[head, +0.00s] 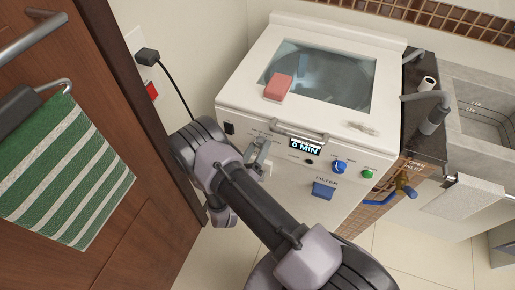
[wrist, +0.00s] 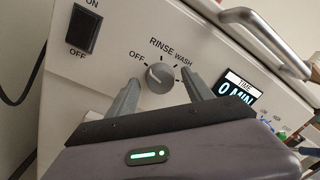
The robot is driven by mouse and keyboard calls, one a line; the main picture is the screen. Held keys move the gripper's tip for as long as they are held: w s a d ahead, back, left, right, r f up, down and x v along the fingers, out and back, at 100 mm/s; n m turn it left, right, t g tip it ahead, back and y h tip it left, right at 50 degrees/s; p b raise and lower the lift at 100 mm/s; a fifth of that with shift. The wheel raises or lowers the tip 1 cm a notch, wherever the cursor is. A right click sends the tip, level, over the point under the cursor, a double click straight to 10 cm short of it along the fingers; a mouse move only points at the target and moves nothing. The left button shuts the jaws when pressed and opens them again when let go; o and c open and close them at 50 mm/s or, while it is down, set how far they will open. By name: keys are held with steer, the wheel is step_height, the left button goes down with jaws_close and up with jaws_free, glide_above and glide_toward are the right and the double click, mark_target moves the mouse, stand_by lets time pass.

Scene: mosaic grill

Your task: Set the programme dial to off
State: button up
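The programme dial (wrist: 160,78) is a round grey knob on the white machine's front panel, with OFF, RINSE and WASH printed around it. A pale mark shows on its upper left side; I cannot tell exactly which label it points to. My gripper (wrist: 164,88) is open in the wrist view, one finger on each side of the dial with gaps visible. I cannot tell how deep the fingertips reach. In the head view my gripper (head: 259,155) is at the panel's left part and hides the dial. The display (head: 306,146) reads 0 MIN.
A black ON/OFF switch (wrist: 83,29) is left of the dial. A metal handle (wrist: 265,38) sticks out at upper right. A blue knob (head: 338,167) and green knob (head: 367,174) are farther right. A red block (head: 278,87) lies on the lid.

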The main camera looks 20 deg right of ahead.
steer(key=p+v, duration=0.3)
steer(key=v, duration=1.4)
steer(key=shift+s, duration=0.3)
